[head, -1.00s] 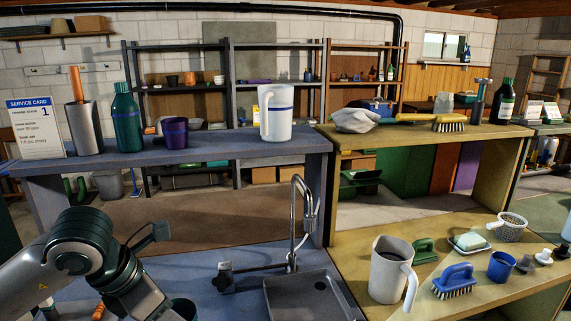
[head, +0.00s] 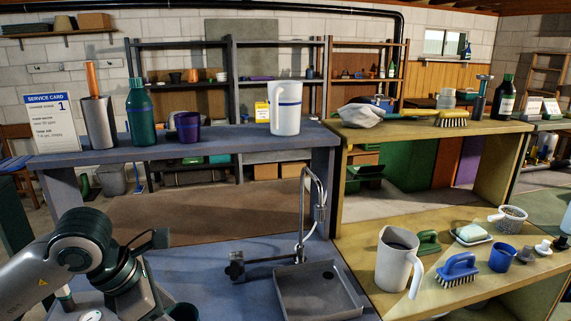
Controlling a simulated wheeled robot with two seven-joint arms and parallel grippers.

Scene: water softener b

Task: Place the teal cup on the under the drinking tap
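A dark teal, cup-like rim (head: 183,312) shows at the bottom edge, just right of my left arm; most of it is cut off, so I cannot tell whether it is held. A tall chrome tap (head: 306,212) with a curved neck stands behind the grey sink (head: 318,292). A thin horizontal pipe ends in a dark fitting (head: 237,266) at its left. No cup stands in the visible part of the sink. My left arm comes in at lower left; its fingers are below the frame. My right gripper does not show.
A raised blue shelf (head: 230,138) holds a teal bottle (head: 140,112), a purple cup (head: 188,127) and a white pitcher (head: 285,107). A grey jug (head: 396,258) and blue brush (head: 457,270) stand on the yellow bench right of the sink. The blue counter left of the sink looks clear.

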